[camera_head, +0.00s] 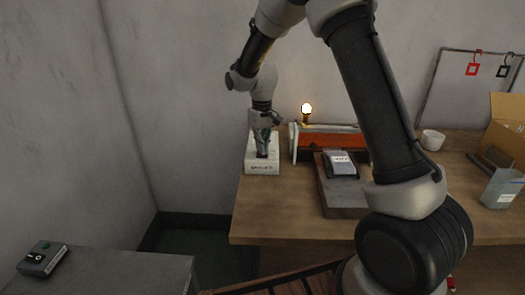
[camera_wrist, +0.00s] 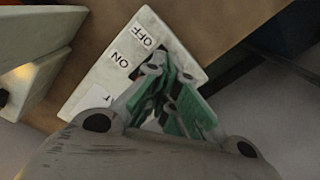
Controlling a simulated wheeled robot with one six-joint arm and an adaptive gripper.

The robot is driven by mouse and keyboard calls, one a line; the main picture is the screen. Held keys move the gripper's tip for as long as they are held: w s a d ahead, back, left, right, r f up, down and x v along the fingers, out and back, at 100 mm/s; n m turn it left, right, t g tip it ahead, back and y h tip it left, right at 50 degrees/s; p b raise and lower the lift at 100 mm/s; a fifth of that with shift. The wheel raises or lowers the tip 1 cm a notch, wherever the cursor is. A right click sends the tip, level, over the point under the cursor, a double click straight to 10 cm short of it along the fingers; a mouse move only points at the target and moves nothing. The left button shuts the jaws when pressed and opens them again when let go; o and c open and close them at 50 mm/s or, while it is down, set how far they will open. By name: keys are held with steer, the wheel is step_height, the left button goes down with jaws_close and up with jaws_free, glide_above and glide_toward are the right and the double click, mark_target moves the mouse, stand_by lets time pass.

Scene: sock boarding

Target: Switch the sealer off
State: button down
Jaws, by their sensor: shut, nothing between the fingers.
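The sealer (camera_head: 330,143) is a long orange-red unit with pale ends on the wooden table against the wall. A round lamp (camera_head: 307,109) behind it glows bright. A white switch box (camera_head: 262,167) stands left of the sealer, near the table's left end. In the wrist view the box (camera_wrist: 101,75) shows printed ON and OFF labels. My gripper (camera_head: 262,151) points down over the box, fingers shut and empty. In the wrist view its green-padded fingers (camera_wrist: 168,84) cover part of the box beside the labels. The switch itself is hidden, and I cannot tell whether they touch it.
A grey block (camera_head: 340,198) with a labelled dark packet (camera_head: 342,164) stands in front of the sealer. A white cup (camera_head: 432,140), a cardboard box (camera_head: 505,130) and a grey pouch (camera_head: 502,188) are at right. A control box (camera_head: 43,258) sits on a separate grey surface (camera_head: 120,274).

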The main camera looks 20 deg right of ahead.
steer(key=shift+f, duration=0.15)
steer(key=shift+r, duration=3.55)
steer(key=shift+g, duration=0.5)
steer(key=s, duration=0.1)
steer(key=s+f, duration=0.1)
steer(key=s+d+f, duration=0.1)
steer(key=s, duration=0.1)
steer(key=shift+s+d, duration=0.1)
steer(key=s+d+r+t, duration=0.1)
steer(key=s+d+r, duration=0.3)
steer(key=s, duration=0.6)
steer(key=s+d+r+m+t, duration=0.1)
steer(key=s+d+r, duration=0.4)
steer(key=s, duration=0.5)
steer(key=s+d+r+m+t, duration=0.1)
steer(key=s+d+r+t, duration=0.2)
steer(key=s+r, duration=0.3)
steer(key=shift+s+d, duration=0.8)
steer(key=shift+s, duration=1.1)
steer(key=shift+r, duration=0.1)
